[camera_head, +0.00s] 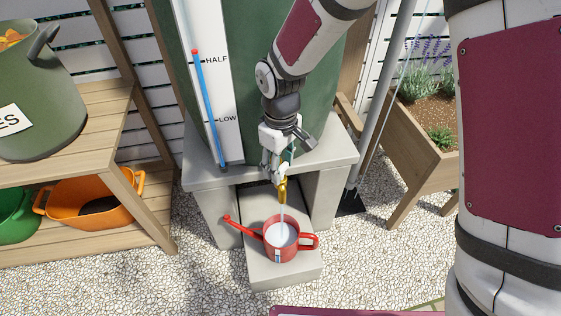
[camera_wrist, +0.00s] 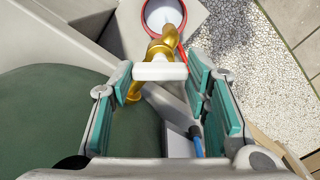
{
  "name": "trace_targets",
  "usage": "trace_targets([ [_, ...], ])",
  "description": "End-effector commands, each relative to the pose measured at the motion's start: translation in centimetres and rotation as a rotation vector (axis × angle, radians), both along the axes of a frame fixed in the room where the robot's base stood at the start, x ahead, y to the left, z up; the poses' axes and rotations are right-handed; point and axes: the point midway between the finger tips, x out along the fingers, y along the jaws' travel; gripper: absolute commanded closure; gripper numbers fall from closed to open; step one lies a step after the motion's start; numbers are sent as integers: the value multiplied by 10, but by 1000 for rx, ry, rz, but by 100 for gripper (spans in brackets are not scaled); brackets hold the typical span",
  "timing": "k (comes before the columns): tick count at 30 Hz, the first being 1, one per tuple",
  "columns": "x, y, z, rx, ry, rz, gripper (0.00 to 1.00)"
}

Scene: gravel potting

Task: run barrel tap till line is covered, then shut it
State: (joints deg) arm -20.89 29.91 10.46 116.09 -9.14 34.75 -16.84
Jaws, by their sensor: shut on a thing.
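The brass tap (camera_head: 283,188) sits low on the green barrel (camera_head: 310,130), and a pale stream of water runs from it into the red watering can (camera_head: 270,248). The can stands upright on a grey block below, its spout to the left and handle to the right, with whitish water inside. A small white and blue mark shows on its front; I cannot make out the line. My gripper (camera_head: 275,170) is at the tap. In the wrist view, its teal-padded fingers are shut on the white tap handle (camera_wrist: 160,71), with the brass tap (camera_wrist: 163,45) beyond.
The barrel's gauge has a blue tube (camera_head: 208,100) with a red top near HALF. A wooden shelf (camera_head: 130,110) with a green pot and orange tub (camera_head: 95,200) stands left. A wooden planter (camera_head: 415,150) stands right. Gravel (camera_head: 190,265) lies around the block.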

Motion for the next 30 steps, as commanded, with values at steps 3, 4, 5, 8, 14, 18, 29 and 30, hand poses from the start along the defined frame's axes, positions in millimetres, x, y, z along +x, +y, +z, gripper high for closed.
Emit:
trace_targets([
  [3,-1,0,0,-1,1,-110,85],
  [4,-1,1,0,-1,1,-137,85],
  [5,-1,0,0,-1,1,-165,85],
  [8,-1,0,0,-1,1,-260,85],
  [14,-1,0,1,-2,1,-428,85],
  [18,0,0,1,-1,1,-524,85],
  [29,0,0,0,-1,1,-663,85],
  [30,0,0,0,-1,1,-670,85],
])
